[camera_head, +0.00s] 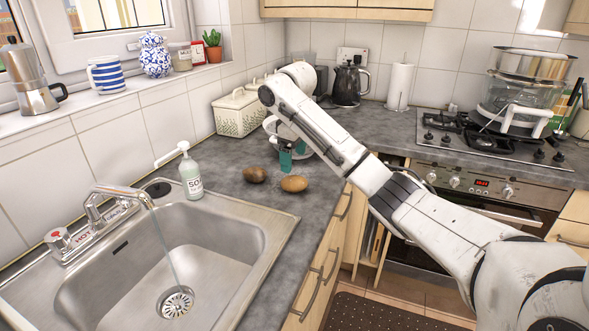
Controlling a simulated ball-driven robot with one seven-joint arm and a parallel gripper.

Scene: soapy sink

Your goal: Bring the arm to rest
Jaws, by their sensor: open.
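My arm is white with black bands and reaches from the lower right up over the grey counter (225,182). Its forearm bends at the top, near the white containers. My gripper (291,157) hangs down below that bend, with teal fingertips over the counter. It is open, and no object shows between its fingers. Two brown potatoes sit on the counter just in front of it: one at the left (255,174) and one at the right (294,184). Part of the gripper is hidden behind my arm.
A steel sink (262,222) with running water fills the lower left. A soap bottle (191,178) stands at its back edge. A white container (240,113) and a black kettle (349,84) stand behind my gripper. A gas hob (480,140) with stacked pots is at the right.

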